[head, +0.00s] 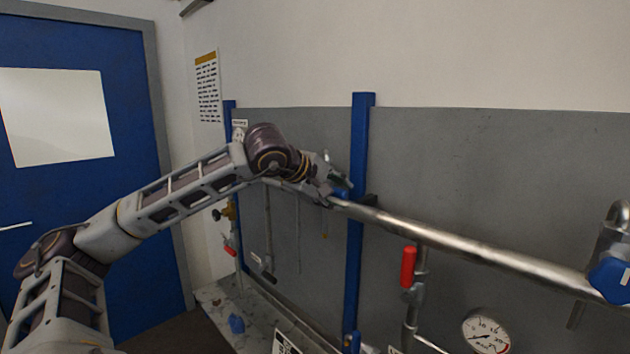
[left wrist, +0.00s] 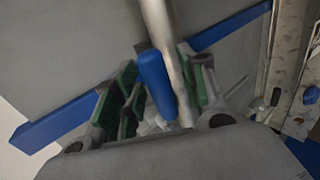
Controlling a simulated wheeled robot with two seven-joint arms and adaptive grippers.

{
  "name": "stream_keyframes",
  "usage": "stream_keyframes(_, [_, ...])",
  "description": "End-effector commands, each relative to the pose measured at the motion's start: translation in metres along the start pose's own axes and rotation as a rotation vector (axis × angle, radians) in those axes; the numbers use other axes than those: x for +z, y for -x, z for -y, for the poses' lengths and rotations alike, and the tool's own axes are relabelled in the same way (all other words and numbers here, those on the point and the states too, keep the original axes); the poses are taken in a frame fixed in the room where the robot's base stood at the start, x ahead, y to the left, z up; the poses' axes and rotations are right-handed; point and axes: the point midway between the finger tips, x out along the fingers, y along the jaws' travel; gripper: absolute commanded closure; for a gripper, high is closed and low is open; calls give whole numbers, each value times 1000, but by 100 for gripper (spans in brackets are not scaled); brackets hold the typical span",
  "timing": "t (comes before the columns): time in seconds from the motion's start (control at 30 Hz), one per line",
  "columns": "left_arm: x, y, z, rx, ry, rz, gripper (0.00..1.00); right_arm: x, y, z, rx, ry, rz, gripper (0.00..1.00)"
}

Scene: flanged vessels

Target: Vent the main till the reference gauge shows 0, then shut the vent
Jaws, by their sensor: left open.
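My left gripper (head: 330,182) is at the left end of the steel main pipe (head: 470,248). A blue handle (head: 341,193) shows beside its fingers. In the left wrist view the green-padded fingers of the left gripper (left wrist: 157,82) are open. The blue handle (left wrist: 154,82) and the pipe (left wrist: 165,35) lie between them, with no clear grip on either. A round white gauge (head: 486,332) is at the lower right of the head view, partly cut off; its dark needle points to the lower left, and the exact reading is too small to tell. My right gripper is not in view.
A red-handled valve (head: 408,267) stands below the pipe. A blue-handled fitting (head: 610,275) is at the right edge. A blue post (head: 358,150) stands against the grey panel (head: 500,160). A blue door (head: 60,190) is at the left.

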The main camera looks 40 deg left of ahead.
Motion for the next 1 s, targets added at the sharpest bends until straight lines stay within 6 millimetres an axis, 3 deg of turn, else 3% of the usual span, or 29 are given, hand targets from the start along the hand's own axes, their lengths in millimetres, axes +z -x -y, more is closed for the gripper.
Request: stream_keyframes(1.0, [0, 41, -1, 1, -3, -2, 58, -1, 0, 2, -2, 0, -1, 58])
